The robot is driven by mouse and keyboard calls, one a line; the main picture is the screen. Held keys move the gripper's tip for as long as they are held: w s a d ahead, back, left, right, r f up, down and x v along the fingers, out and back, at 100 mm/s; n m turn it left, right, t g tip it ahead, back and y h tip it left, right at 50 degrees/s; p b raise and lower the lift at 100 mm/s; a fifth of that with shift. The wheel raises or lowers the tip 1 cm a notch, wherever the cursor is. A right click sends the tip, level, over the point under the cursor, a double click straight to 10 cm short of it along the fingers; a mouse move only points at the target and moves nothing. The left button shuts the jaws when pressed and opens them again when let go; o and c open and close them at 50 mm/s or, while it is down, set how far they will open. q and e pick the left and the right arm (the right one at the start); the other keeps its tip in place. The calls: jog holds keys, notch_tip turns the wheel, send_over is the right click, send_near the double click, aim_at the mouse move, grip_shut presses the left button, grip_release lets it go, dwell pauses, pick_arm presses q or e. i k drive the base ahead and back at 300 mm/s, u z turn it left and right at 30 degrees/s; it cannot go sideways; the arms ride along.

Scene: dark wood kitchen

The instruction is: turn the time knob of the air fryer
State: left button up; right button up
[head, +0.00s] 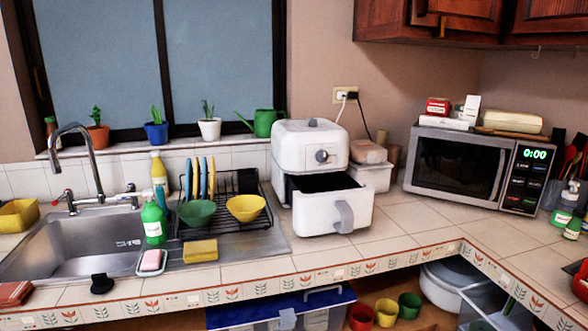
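The white air fryer (306,150) stands on the tiled counter in the middle of the head view, right of the dish rack. Its round grey time knob (322,156) is on the upper front, facing me and slightly right. The knob's marks are too small to read. The fryer's drawer (318,209) is pulled out, showing a dark inside, with its grey handle (344,216) at the front. Neither of my grippers is in view, and nothing touches the knob.
A dish rack (240,224) with bowls and plates stands left of the fryer, by the sink (70,245). White containers (371,176) sit close behind its right side. A microwave (470,167) is farther right.

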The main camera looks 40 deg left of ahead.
aim_at(322, 156)
jog(key=z, duration=0.1)
jog(key=k, duration=0.1)
jog(key=u, duration=1.55)
